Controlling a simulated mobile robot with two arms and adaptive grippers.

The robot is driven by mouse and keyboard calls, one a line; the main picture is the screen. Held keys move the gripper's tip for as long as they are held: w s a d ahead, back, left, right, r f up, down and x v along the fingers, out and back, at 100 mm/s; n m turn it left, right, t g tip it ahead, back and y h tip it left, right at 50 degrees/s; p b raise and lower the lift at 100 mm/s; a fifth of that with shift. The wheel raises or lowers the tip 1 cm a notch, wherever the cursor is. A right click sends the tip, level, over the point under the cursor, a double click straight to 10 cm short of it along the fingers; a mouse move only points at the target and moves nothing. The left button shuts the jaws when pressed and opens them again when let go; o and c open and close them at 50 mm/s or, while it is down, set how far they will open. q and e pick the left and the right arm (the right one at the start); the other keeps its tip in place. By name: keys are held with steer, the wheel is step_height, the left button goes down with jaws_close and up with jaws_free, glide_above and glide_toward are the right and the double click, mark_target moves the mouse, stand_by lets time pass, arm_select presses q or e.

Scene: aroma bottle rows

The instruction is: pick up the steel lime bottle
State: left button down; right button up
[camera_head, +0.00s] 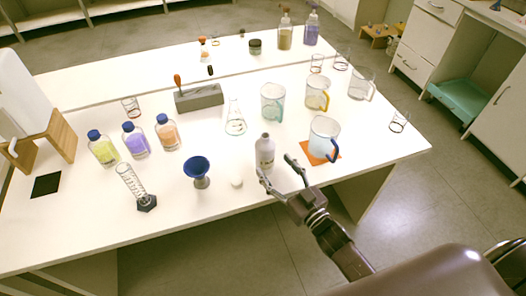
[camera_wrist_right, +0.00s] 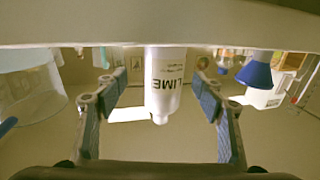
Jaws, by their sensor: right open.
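The steel lime bottle (camera_head: 265,152) is a grey-silver bottle standing upright near the front edge of the white table. In the right wrist view the bottle (camera_wrist_right: 166,85) appears upside down, with LIME printed on its side. My right gripper (camera_head: 276,167) is open and reaches over the front edge at the bottle. In the right wrist view its two fingers (camera_wrist_right: 160,72) frame the bottle, with a gap on each side. I cannot tell how far the bottle is in between them. My left gripper is not in view.
A blue funnel (camera_head: 197,168) and a small white round object (camera_head: 236,181) stand left of the bottle. A blue-handled beaker (camera_head: 324,138) on an orange mat (camera_head: 332,157) stands close on the right. A conical flask (camera_head: 235,120) and a clear jug (camera_head: 272,101) are behind.

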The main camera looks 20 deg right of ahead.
mark_target(271, 163)
steer(key=shift+w+a+r+p, duration=0.15)
steer(key=shift+w+a+r, duration=0.1)
steer(key=shift+w, duration=0.25)
steer(key=shift+w+a+r+p, duration=0.15)
steer(key=shift+w+a, duration=0.1)
steer(key=shift+w, duration=0.25)
steer(key=x, duration=0.2)
steer(key=shift+w+a+f, duration=0.2)
steer(key=shift+w, duration=0.3)
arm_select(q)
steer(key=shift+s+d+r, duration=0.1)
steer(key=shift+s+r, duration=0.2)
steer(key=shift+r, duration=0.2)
arm_select(e)
steer(key=c, duration=1.5)
